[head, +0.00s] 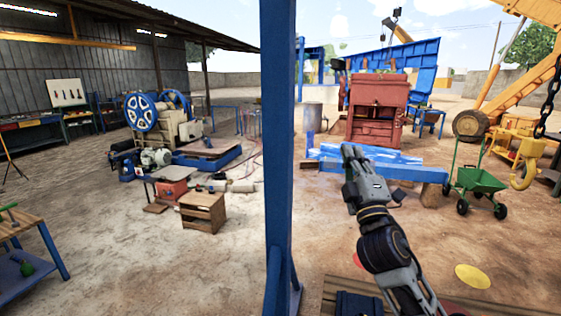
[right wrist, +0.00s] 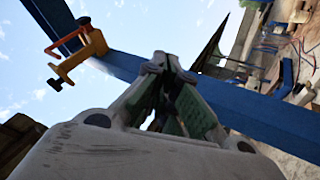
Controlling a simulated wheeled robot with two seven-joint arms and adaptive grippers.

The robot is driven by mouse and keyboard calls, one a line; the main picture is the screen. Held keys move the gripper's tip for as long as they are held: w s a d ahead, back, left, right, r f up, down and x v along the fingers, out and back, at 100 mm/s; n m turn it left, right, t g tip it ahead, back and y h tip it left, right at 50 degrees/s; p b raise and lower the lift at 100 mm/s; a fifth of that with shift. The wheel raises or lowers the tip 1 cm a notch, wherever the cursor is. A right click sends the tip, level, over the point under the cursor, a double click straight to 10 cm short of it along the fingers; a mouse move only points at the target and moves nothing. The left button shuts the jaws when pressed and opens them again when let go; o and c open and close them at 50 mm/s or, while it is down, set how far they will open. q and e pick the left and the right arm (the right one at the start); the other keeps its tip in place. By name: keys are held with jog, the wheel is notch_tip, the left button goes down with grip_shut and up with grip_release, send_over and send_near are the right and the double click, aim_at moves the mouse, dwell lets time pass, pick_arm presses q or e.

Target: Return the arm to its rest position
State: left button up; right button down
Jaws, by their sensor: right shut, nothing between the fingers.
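My right gripper (head: 350,158) is raised at the right of centre in the head view, at the end of my right arm. It is shut and empty, pointing up and away. In the right wrist view its fingertips (right wrist: 165,65) meet, with nothing between them. Behind it in the head view lie blue beams (head: 412,171); it overlaps them in the picture without clear contact. My left gripper is in neither view.
A blue post (head: 279,120) stands close, left of my right arm. In the right wrist view a blue beam (right wrist: 235,102) crosses behind the fingers, with an orange clamp (right wrist: 82,52) on it. A green wheelbarrow (head: 478,181) stands right. Open dirt ground lies left of the post.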

jog(key=s+d+f+m+g+h, duration=0.25)
jog(key=f+m+g, duration=0.3)
jog(key=f, duration=1.05)
jog(key=s+d+f+m+g+h, duration=0.2)
jog(key=s+d+f+m+g, duration=0.3)
jog(key=f, duration=1)
jog(key=s+a+f+m+g+y, duration=0.15)
jog(key=s+f+g, duration=0.35)
jog(key=s+f, duration=0.55)
jog(key=s+a+f+m+g+y, duration=0.1)
jog(key=s+f+m+g, duration=0.1)
jog(key=s+f+g, duration=0.6)
jog(key=s+f+t, duration=0.1)
jog(key=s+f, duration=0.2)
jog(key=f, duration=1.4)
jog(key=s+f, duration=0.3)
jog(key=f, duration=1.3)
jog(key=s+d+f, duration=0.2)
jog(key=s+f, duration=0.8)
jog(key=s, duration=0.1)
jog(key=s+d+f+g, duration=0.1)
jog(key=s+d+f, duration=0.1)
jog(key=s+f, duration=0.8)
jog(key=shift+s+f, duration=0.3)
jog(key=shift+s, duration=0.2)
